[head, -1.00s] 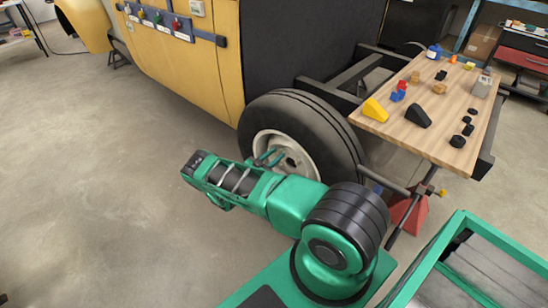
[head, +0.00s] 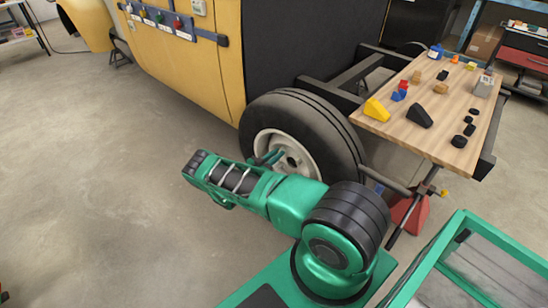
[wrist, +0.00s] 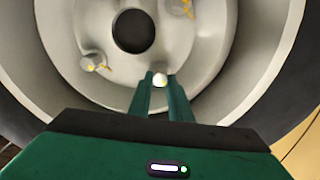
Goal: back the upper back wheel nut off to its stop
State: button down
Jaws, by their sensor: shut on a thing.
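The wheel (head: 306,137) has a black tyre and a pale rim (head: 268,141). In the wrist view its hub shows a dark round centre hole (wrist: 133,31). One nut (wrist: 94,63) with yellow marks sits left of the hole and another (wrist: 180,7) sits at the upper right. My gripper (wrist: 160,84) is shut on a third wheel nut (wrist: 160,79), below and right of the hole in that view. Only this nut's pale end shows between the green fingers. In the head view my gripper (head: 268,158) reaches into the rim, and the nut is hidden.
The yellow vehicle body (head: 190,65) stands behind the wheel. A wooden table (head: 440,135) to the right holds a yellow wedge (head: 376,110), a black wedge (head: 419,116) and small parts. A red stand (head: 412,216) is below it.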

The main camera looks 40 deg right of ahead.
jog(key=n, duration=0.6)
jog(key=shift+w+d+r+n, duration=0.1)
jog(key=shift+w+n, duration=0.15)
jog(key=shift+n, duration=0.15)
jog(key=n, duration=1.1)
jog(key=f+n, duration=0.1)
jog(key=n, duration=0.4)
jog(key=shift+w+a+n, duration=0.1)
jog(key=shift+a+n, duration=0.15)
jog(key=shift+n, duration=0.15)
jog(key=shift+f, duration=0.1)
jog(key=c, duration=1.7)
grip_release()
jog(key=shift+o, duration=0.4)
jog(key=shift+d, duration=0.15)
